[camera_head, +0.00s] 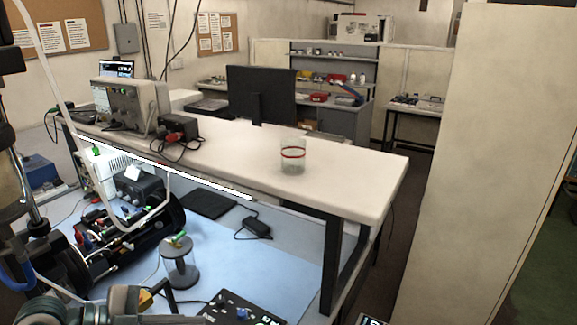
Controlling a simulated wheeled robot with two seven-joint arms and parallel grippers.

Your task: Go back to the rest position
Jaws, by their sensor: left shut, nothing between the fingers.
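My left gripper (162,294) is low in the head view, at the bottom left, at the end of a grey arm link. Its fingers look dark and closed, with nothing visible between them. A sealed clear cylinder (181,270) with a grey lid and a green-handled valve stands upright on the blue work surface (225,258), just beyond the gripper and apart from it. A glass jar with a red band (292,157) stands on the white raised shelf (345,180). My right gripper is not in view.
A black cylindrical apparatus (130,245) with tubing fills the left of the bench. A black panel (240,309) lies at the front edge, and a small black adapter (254,228) lies behind. Instruments (125,105) and a monitor (262,93) are farther back. A tall cabinet (470,170) stands right.

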